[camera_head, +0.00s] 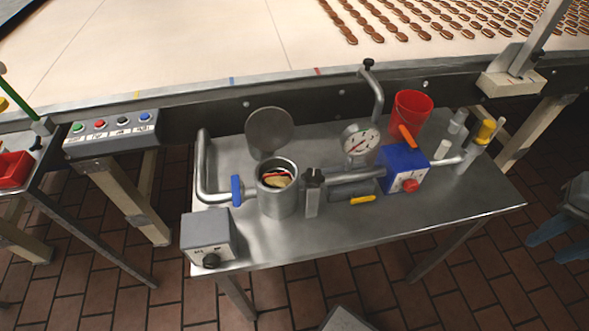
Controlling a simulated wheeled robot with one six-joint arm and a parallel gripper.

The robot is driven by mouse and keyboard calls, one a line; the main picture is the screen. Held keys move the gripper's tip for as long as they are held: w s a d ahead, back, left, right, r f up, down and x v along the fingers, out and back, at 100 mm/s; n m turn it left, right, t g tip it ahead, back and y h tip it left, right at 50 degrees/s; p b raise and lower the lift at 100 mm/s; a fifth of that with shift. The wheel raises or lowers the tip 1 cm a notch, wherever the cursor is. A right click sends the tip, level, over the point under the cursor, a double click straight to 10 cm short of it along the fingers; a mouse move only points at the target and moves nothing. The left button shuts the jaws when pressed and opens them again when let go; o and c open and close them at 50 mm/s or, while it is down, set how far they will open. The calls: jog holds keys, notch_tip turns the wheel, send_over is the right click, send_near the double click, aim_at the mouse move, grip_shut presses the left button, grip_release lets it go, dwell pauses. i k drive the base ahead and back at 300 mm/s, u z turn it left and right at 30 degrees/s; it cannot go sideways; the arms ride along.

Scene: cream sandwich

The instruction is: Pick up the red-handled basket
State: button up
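I cannot clearly make out a basket with a red handle. A steel pot (278,198) stands upright on the steel table, its round lid (270,132) swung up behind it. Inside the pot are cream-coloured stuff and a small red part; I cannot tell whether they belong to a basket. A red bucket (410,114) stands at the table's back right. My gripper (543,250) seems to be the dark grey part with two blue-grey fingers at the right edge. The fingers look apart and empty, off the table's right side, partly cut off by the frame.
The steel table (300,250) also bears a grey knob box (208,238), pipes, a gauge (360,142), a blue box (404,168) and several bottles. A conveyor with sandwich cookies runs behind. A red bin (14,169) is at the far left. Brick floor is open at front right.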

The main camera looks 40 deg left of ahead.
aim_at(274, 179)
jog(key=u, duration=2.1)
jog(key=i, duration=0.5)
jog(key=u, duration=0.05)
jog(key=k, duration=0.5)
jog(key=u, duration=1.65)
jog(key=k, duration=0.9)
jog(key=z, duration=1.9)
jog(key=i, duration=0.4)
jog(key=z, duration=0.1)
